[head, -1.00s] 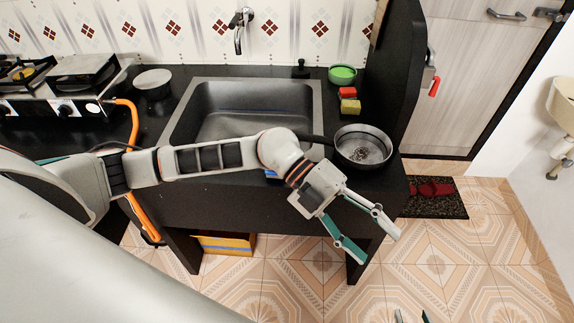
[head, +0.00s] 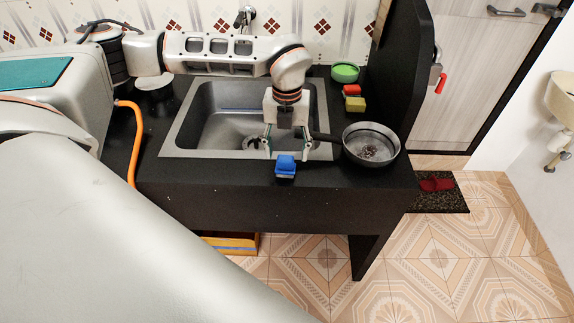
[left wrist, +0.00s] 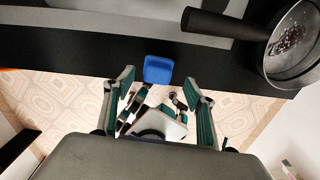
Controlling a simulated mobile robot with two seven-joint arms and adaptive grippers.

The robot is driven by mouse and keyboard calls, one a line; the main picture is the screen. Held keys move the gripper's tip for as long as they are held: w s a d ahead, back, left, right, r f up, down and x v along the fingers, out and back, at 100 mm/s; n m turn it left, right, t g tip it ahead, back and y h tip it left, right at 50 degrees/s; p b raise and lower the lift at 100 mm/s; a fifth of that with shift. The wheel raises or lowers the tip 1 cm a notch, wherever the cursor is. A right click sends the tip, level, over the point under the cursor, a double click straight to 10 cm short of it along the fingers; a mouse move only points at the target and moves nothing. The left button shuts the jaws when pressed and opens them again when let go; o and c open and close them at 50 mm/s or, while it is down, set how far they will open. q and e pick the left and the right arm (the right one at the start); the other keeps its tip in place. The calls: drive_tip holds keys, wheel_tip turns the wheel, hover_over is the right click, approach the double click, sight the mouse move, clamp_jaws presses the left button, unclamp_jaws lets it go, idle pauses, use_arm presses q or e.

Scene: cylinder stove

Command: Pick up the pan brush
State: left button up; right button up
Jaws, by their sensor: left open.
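The pan brush, a small blue block-like thing (head: 285,167), lies on the black counter at its front edge, just in front of the sink. It also shows in the left wrist view (left wrist: 158,70), centred just beyond my fingertips. My left gripper (head: 286,152) is open and empty above the sink's front rim, fingers pointing down. In the head view its fingertips sit to either side of the brush's far end; I cannot tell whether they touch it. A white and teal gripper-like part (left wrist: 160,122) shows lower down between my left fingers, probably my right gripper; its jaw state is unclear.
A dark pan (head: 372,146) stands right of the brush, its handle reaching left close to my gripper. The sink (head: 205,110) lies behind. A red sponge (head: 352,90), a yellow sponge (head: 355,104) and a green bowl (head: 345,73) stand at the back right, by a black side panel.

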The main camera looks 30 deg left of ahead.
sight(285, 157)
use_arm(q)
drive_tip(key=f, duration=0.4)
drive_tip(key=shift+s+a+f, duration=0.2)
drive_tip(key=shift+w+f, duration=0.1)
drive_tip(key=shift+f, duration=0.5)
drive_tip(key=c, duration=1.2)
